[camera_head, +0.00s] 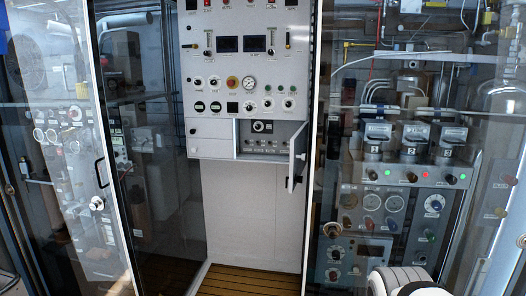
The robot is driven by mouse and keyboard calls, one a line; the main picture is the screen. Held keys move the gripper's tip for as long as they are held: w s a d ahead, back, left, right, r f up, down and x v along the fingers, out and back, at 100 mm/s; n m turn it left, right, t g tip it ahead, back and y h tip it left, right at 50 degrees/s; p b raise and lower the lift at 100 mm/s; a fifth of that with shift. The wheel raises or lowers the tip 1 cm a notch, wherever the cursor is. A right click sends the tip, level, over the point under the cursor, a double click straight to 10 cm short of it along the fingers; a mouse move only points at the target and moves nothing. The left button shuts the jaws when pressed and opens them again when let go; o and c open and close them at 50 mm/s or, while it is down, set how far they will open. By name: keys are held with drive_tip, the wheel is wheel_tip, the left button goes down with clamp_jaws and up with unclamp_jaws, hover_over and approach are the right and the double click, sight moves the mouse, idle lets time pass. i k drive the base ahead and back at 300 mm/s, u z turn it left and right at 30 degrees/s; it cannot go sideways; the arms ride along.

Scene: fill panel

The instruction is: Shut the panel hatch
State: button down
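The panel hatch (298,157) is a small light-grey door at the lower right of the white control panel (222,50). It stands open, swung out at the right side of its recess, with a dark handle on it. The open recess (262,144) shows a dark dial and a row of small knobs inside. Part of my arm, white and rounded, shows at the bottom right, well below and right of the hatch and apart from it. My gripper's fingers cannot be made out in this view.
A glass door (70,150) with a metal frame stands open at the left. Glass at the right covers pipes, gauges and numbered units (410,140). Between them, a slatted wooden floor (245,281) lies below the panel, with a clear white wall (250,215) above it.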

sight(298, 144)
drive_tip(key=u, duration=0.1)
drive_tip(key=i, duration=1)
drive_tip(key=u, duration=0.05)
